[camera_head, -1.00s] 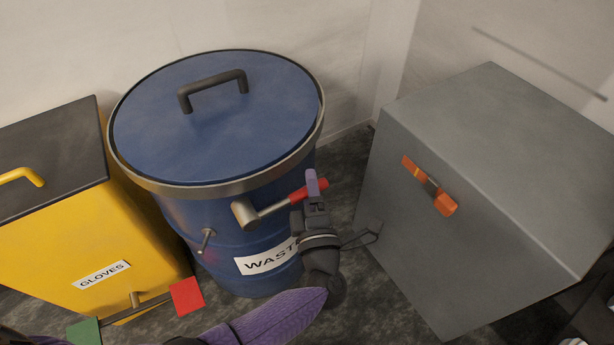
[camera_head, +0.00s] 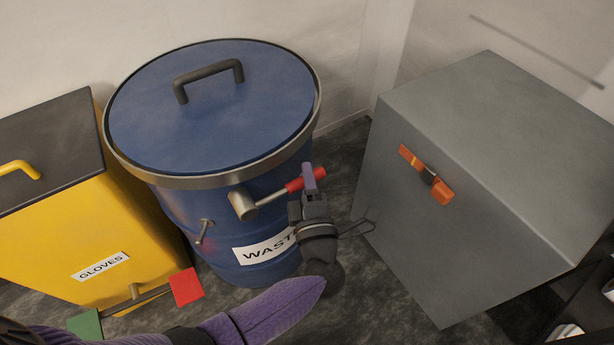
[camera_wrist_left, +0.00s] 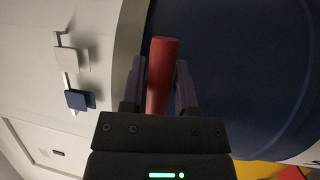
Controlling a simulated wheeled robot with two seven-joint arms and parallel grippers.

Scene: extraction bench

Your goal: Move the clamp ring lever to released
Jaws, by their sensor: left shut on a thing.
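The blue waste drum (camera_head: 215,125) stands in the middle of the head view with its lid on. A metal clamp ring (camera_head: 170,181) runs around the lid's edge. The clamp ring lever (camera_head: 269,197) extends from a cylindrical pivot on the drum's front to the right and has a red grip. My left gripper (camera_head: 309,180) is shut on the red grip. In the left wrist view the red grip (camera_wrist_left: 161,75) sits between the two fingers of my left gripper (camera_wrist_left: 160,85). My right gripper is not in view.
A yellow gloves bin (camera_head: 90,230) stands left of the drum, with red (camera_head: 187,287) and green (camera_head: 85,324) plates in front. Dark floor shows between drum and box.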

